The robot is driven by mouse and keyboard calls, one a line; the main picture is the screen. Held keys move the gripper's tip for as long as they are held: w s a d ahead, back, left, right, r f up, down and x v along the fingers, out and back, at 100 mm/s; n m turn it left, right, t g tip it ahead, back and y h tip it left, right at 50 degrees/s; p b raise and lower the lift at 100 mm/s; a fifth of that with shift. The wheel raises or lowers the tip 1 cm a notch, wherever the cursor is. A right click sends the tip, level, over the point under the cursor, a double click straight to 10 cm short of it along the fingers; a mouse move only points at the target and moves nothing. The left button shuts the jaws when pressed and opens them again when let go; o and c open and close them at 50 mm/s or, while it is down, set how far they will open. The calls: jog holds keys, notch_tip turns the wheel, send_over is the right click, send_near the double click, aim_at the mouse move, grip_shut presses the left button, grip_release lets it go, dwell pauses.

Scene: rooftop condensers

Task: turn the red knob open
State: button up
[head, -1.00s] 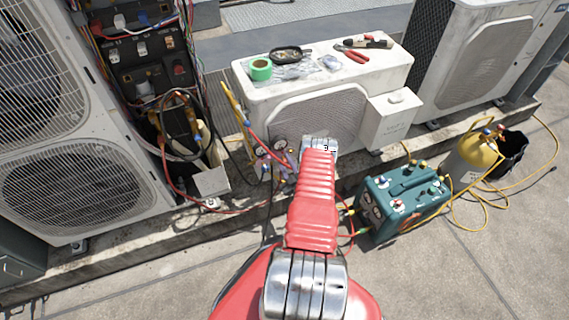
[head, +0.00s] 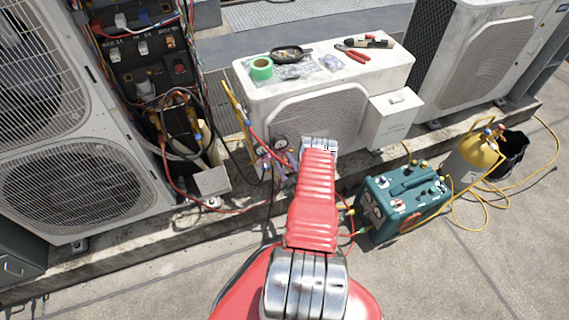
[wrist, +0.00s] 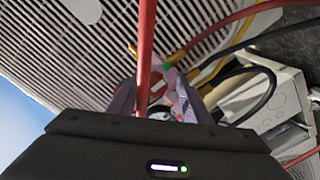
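A gauge manifold (head: 280,146) with round gauges and coloured hoses hangs before the small condenser, left of my arm's far end in the head view. My arm hides part of it, and I cannot pick out the red knob there for certain. In the wrist view my gripper (wrist: 160,92) shows two dark purplish fingers standing apart, open. Small pink and whitish parts of the manifold (wrist: 173,88) show between and beyond them. A red hose (wrist: 146,45) runs down across the view in front of them.
The small condenser (head: 325,108) stands behind, with tape (head: 260,68) and pliers (head: 352,54) on top. A teal recovery machine (head: 402,205) and yellow cylinder (head: 470,158) stand right. An open wiring panel (head: 150,70) is left. Loose hoses cross the concrete ledge.

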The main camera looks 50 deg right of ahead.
jog(key=shift+s+d+r, duration=0.1)
jog(key=shift+s, duration=0.4)
jog(key=v, duration=1.3)
jog(key=shift+a, duration=0.3)
jog(key=shift+w, duration=0.2)
